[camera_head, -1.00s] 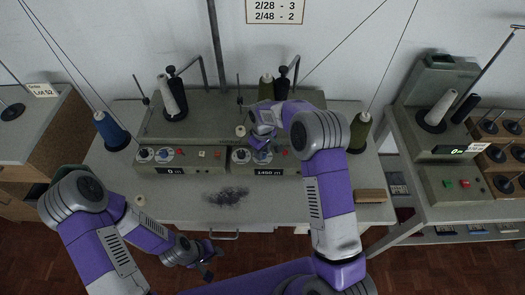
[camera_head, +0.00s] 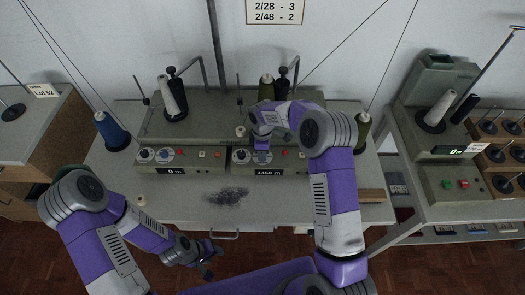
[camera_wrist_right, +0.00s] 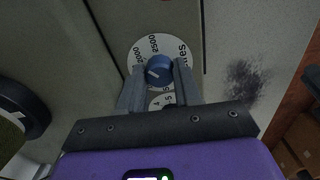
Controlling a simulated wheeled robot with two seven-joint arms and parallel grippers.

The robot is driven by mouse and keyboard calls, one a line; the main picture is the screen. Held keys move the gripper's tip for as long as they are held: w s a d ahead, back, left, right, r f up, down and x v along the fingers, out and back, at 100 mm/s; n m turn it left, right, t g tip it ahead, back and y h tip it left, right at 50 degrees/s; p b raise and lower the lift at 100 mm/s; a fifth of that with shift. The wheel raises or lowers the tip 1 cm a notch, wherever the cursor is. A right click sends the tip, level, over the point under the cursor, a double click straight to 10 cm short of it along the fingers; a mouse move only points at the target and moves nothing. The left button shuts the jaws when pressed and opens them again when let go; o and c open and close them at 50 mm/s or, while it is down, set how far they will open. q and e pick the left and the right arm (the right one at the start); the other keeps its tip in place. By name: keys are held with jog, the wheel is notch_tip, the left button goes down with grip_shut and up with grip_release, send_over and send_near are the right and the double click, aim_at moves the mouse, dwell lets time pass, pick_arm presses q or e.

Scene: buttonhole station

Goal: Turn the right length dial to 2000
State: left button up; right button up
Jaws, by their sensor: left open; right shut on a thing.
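The right winder unit (camera_head: 290,170) stands on the table, and its small display (camera_head: 268,172) reads roughly 1460 m, though it is blurred. My right gripper (camera_head: 262,154) covers its length dial in the head view. In the right wrist view, the white dial (camera_wrist_right: 148,47) shows the marks 2000 and 2500. The fingers of my right gripper (camera_wrist_right: 159,76) are shut on the dial's blue knob (camera_wrist_right: 159,67). The knob's white pointer line faces the lower left of that view. My left gripper (camera_head: 208,262) is open and empty, low in front of the table.
The left winder unit (camera_head: 180,158) has its own dials and a display reading 0 m. A blue cone (camera_head: 111,131) stands at the table's left. A dark lint patch (camera_head: 227,196) lies on the table (camera_head: 180,205). A wooden block (camera_head: 371,195) lies right of my right arm.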

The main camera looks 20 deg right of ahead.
jog(key=shift+n, duration=0.3)
jog(key=o, duration=1)
jog(key=shift+o, duration=0.2)
notch_tip(320, 180, up, 8)
jog(key=shift+f+p, duration=0.15)
jog(key=shift+p, duration=0.3)
